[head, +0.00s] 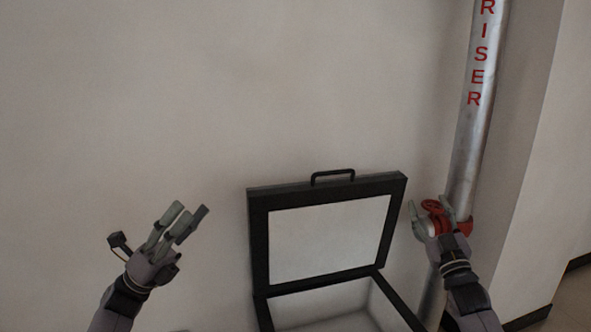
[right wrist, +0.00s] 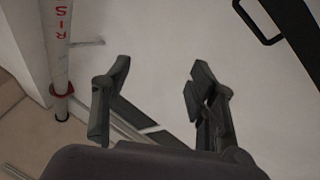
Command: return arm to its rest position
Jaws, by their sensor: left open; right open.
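A black-framed case (head: 260,240) with a raised lid and top handle (head: 333,177) stands between my grippers. A grey riser pipe (head: 478,130) with red lettering runs up the wall at right. A wall corner (head: 545,130) juts out beyond it. The wall at upper left is clear.

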